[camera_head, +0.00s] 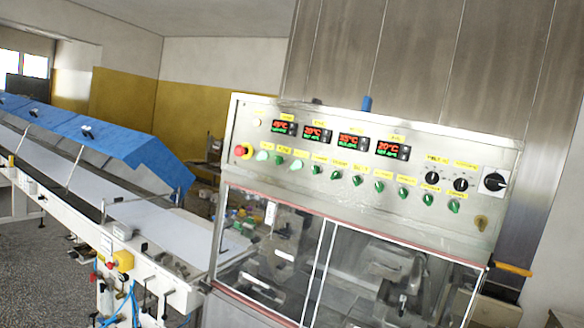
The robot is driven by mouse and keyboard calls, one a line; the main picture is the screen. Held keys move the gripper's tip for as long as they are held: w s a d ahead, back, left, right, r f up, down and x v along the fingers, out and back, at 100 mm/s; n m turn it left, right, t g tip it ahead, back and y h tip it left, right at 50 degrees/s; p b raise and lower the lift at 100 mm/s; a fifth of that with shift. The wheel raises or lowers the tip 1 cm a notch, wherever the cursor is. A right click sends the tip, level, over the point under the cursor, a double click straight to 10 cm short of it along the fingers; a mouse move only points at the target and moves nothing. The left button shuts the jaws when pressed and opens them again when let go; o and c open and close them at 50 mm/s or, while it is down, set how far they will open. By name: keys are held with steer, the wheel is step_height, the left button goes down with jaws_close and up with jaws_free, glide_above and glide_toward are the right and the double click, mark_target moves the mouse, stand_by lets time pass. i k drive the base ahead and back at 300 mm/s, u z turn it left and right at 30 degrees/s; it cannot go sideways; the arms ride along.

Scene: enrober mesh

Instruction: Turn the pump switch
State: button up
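A steel control panel (300,190) faces me, tilted down to the right in the view. A row of several green rotary switches (358,180) runs along it under small yellow labels. The labels are too small to read, so I cannot tell which one is the pump switch. At the row's left end are paler green round controls (278,159). Two black knobs (460,184) and a larger black rotary switch (494,182) are at the right. My gripper is not in view, and nothing touches the panel.
A red emergency stop (241,151) is at the panel's left, with red-digit displays (352,142) above the switches. Glazed doors (350,270) are below. An orange handle (513,269) sticks out at right. A conveyor (150,222) with blue covers (95,133) extends left.

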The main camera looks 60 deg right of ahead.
mark_target(336, 175)
steer(key=z, duration=0.2)
steer(key=i, duration=1.15)
steer(key=z, duration=0.95)
steer(key=i, duration=0.45)
steer(key=z, duration=0.3)
steer(key=k, duration=0.85)
steer(key=z, duration=0.2)
steer(key=i, duration=0.85)
steer(key=u, duration=0.1)
